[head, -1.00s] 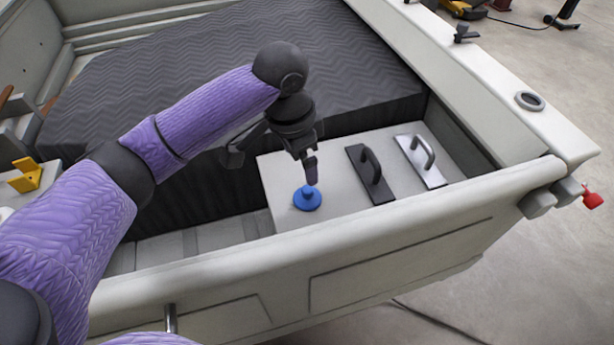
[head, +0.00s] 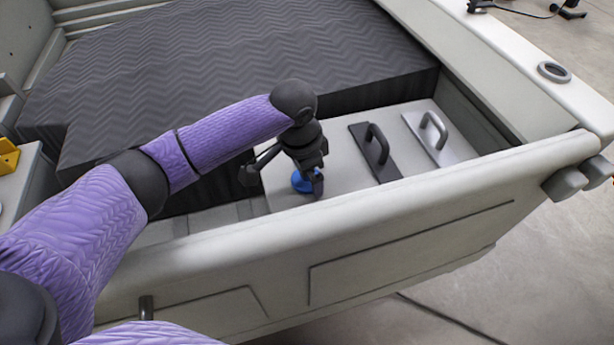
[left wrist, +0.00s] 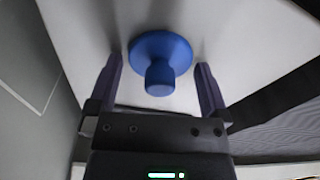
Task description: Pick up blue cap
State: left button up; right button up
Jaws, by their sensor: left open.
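The blue cap (head: 298,184) is a round disc with a knob, sitting on the white box top (head: 340,160) inside the boat-like shell. In the head view my left gripper (head: 312,190) is over the cap and partly hides it. In the left wrist view the blue cap (left wrist: 161,62) lies between and just ahead of the two fingers of my left gripper (left wrist: 160,75), with its knob towards the gripper. The left gripper is open, and a gap shows between the cap and each finger. My right gripper is not in view.
A dark handled plate (head: 374,152) and a light handled plate (head: 437,135) lie right of the cap. The shell's pale side wall (head: 400,205) runs in front. A large dark ribbed block (head: 200,75) stands behind. A grey ring (head: 554,72) lies on the right ledge.

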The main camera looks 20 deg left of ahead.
pick_arm(q)
jog(key=c, duration=1)
jog(key=shift+r, duration=0.15)
